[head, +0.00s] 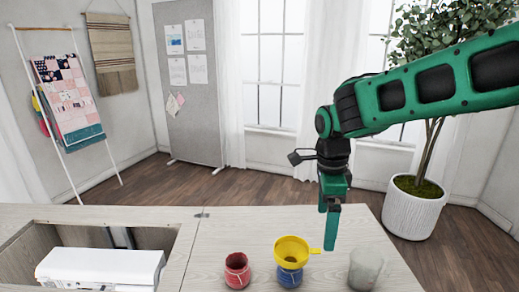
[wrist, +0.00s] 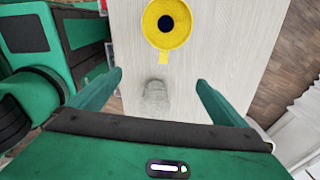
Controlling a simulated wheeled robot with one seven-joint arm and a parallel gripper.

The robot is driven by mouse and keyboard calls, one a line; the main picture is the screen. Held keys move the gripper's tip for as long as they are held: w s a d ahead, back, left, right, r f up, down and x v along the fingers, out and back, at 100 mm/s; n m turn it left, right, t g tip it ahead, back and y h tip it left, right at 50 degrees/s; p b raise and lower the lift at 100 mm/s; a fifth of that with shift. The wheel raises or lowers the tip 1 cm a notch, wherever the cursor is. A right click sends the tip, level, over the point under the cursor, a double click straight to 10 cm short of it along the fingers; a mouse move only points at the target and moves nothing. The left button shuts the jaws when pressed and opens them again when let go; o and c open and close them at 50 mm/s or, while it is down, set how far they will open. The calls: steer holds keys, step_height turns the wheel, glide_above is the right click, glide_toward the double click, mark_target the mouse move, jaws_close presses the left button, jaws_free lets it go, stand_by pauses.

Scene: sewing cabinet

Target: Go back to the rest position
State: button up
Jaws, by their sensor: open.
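My gripper (head: 330,222) hangs from the green arm with its fingers pointing down, above the right part of the cabinet top (head: 225,225). In the wrist view my gripper (wrist: 160,85) shows its two fingers spread apart with nothing held between them. A yellow funnel (head: 291,251) sits on a blue jar (head: 289,276), to the left of my gripper in the head view. The funnel also shows from above in the wrist view (wrist: 167,22). A clear glass (head: 365,269) stands on the right and appears faintly between the fingers in the wrist view (wrist: 156,97).
A red jar (head: 237,270) stands left of the blue one. A white machine (head: 100,268) sits in the cabinet's recess at the left. A large potted plant (head: 415,205) stands on the floor at the right, behind the arm. The air above the cabinet's left half is free.

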steer(key=s+d+n, duration=0.3)
steer(key=s+d, duration=0.2)
steer(key=d, duration=0.3)
steer(key=s+d+n, duration=0.3)
steer(key=s+d, duration=0.2)
steer(key=d, duration=0.3)
steer(key=s+d+f+n, duration=0.1)
steer(key=s+d+n, duration=0.2)
steer(key=s, duration=0.4)
steer(key=s+d+f+n, duration=0.1)
steer(key=s+d+n, duration=0.3)
steer(key=s, duration=0.3)
steer(key=shift+s+y, duration=0.2)
steer(key=shift+y, duration=0.1)
